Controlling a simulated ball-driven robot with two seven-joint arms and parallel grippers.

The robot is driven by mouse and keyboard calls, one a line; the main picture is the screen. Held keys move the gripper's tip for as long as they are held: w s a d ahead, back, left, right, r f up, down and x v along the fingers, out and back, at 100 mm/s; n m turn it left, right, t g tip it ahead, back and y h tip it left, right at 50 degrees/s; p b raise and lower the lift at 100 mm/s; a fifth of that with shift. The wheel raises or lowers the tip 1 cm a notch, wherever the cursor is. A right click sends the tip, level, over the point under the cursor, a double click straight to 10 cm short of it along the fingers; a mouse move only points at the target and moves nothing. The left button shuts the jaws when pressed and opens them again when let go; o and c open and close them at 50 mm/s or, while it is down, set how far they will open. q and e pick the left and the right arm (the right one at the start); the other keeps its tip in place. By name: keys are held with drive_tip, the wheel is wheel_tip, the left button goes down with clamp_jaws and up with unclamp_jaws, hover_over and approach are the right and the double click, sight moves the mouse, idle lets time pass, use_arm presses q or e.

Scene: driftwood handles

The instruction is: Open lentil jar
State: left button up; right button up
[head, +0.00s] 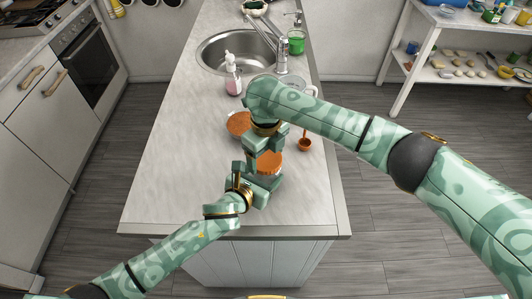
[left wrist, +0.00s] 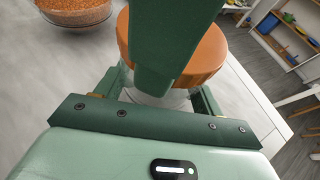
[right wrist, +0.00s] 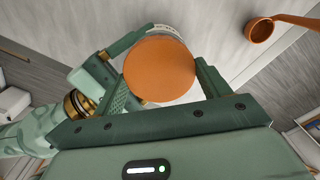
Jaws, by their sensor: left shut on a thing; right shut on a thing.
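The lentil jar stands on the counter's near part, with its round orange lid (head: 269,163) on top. The lid also shows large in the right wrist view (right wrist: 160,70) and in the left wrist view (left wrist: 208,58). My right gripper (head: 266,146) reaches down from above and is shut on the lid, a finger on either side. My left gripper (head: 261,183) is shut on the jar's body from the near left. The pale, clear jar body (left wrist: 160,98) shows only in part under the lid; the grippers hide most of it.
A glass bowl of orange lentils (head: 238,124) stands just behind the jar, and an orange scoop (head: 304,145) lies to its right. A soap bottle (head: 232,75), a clear pitcher (head: 297,83) and the sink (head: 225,50) are farther back. The counter's left side is clear.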

sight(266, 158)
use_arm(q)
drive_tip(key=shift+s+d+f, duration=0.1)
drive_tip(key=shift+s, duration=0.05)
use_arm(e)
drive_tip(key=shift+w+r, duration=0.15)
drive_tip(key=shift+r, duration=0.1)
drive_tip(key=shift+r, duration=0.9)
drive_tip(key=shift+r, duration=1.95)
use_arm(q)
drive_tip(key=o, duration=1.4)
drive_tip(key=shift+o, duration=0.2)
drive_tip(key=shift+a, duration=0.2)
